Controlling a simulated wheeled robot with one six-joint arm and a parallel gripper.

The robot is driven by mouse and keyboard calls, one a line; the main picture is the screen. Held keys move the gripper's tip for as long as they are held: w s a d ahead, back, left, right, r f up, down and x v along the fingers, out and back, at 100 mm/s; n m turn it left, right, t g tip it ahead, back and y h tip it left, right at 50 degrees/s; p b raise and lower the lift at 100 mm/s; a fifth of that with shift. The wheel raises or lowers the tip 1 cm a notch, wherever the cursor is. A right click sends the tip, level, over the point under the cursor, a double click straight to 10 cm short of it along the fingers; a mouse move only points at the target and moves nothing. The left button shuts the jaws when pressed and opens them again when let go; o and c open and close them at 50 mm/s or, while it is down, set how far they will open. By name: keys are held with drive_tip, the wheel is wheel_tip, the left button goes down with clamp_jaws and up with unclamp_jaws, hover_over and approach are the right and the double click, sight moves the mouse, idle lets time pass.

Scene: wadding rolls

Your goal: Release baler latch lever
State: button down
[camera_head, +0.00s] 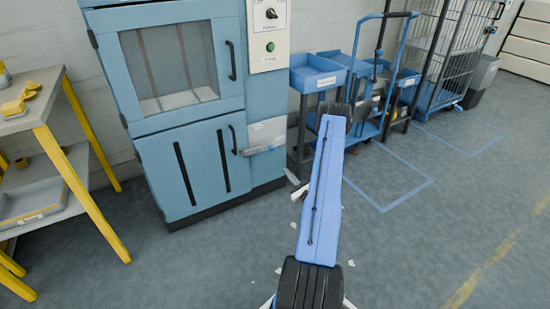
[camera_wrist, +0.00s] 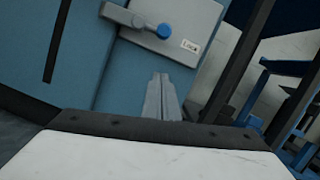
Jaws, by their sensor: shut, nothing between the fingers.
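The baler (camera_head: 185,105) is a blue cabinet with an upper windowed door and a lower door, both shut. Its latch lever (camera_head: 260,150) is a grey bar on a pale plate to the right of the lower door handle.
A control panel (camera_head: 269,35) with a knob and green button is above the latch. Blue trolleys (camera_head: 320,72) stand to the right of the baler, and a wire cage cart (camera_head: 445,50) beyond. A yellow-legged bench (camera_head: 75,180) stands left. Scraps lie on the otherwise clear floor.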

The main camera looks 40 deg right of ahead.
drive_tip(key=shift+f, duration=0.1)
idle(0.3)
drive_tip(key=w+r, duration=0.6)
drive_tip(key=w, duration=0.3)
drive_tip(key=shift+w+d+r, duration=0.15)
drive_tip(key=shift+w+d, duration=0.2)
drive_tip(key=shift+d, duration=0.1)
